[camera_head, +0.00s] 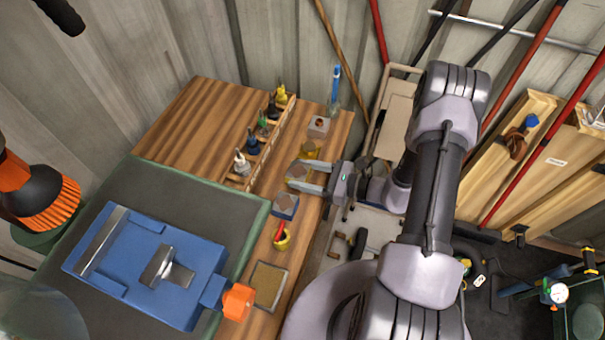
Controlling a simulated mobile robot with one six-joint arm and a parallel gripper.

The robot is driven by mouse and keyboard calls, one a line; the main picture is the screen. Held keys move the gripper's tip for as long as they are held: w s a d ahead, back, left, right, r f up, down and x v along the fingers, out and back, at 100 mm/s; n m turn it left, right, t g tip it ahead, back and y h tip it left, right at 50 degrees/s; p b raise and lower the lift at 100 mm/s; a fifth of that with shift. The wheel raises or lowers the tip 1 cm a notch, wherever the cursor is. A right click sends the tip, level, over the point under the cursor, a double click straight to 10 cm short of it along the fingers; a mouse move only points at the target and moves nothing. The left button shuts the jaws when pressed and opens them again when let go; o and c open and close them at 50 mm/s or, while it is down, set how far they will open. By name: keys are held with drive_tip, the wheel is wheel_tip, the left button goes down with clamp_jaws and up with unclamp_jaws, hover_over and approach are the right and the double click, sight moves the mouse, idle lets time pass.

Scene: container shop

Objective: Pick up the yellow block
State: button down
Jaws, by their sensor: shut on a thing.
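My gripper (293,176) is over the right-hand strip of the wooden bench, its two fingers pointing left. The fingers are shut on a small yellow block (298,172) with a brownish top. The fingers hide part of its sides, and I cannot tell whether it touches the bench. Another yellowish piece (309,149) sits just behind the upper finger.
A grey block (318,126) stands farther back, near a blue-topped bottle (335,88). A wooden rack (262,150) of small coloured bottles is left of the gripper.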

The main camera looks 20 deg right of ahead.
wheel_tip(320, 180, up, 3)
drive_tip(key=shift+f+p, duration=0.15)
drive_tip(key=shift+p, duration=0.55)
drive_tip(key=f+b+v, duration=0.1)
drive_tip(key=f+v, duration=0.2)
drive_tip(key=v, duration=1.5)
wheel_tip(320, 180, up, 10)
hover_over(301, 167)
drive_tip(key=shift+r, duration=0.1)
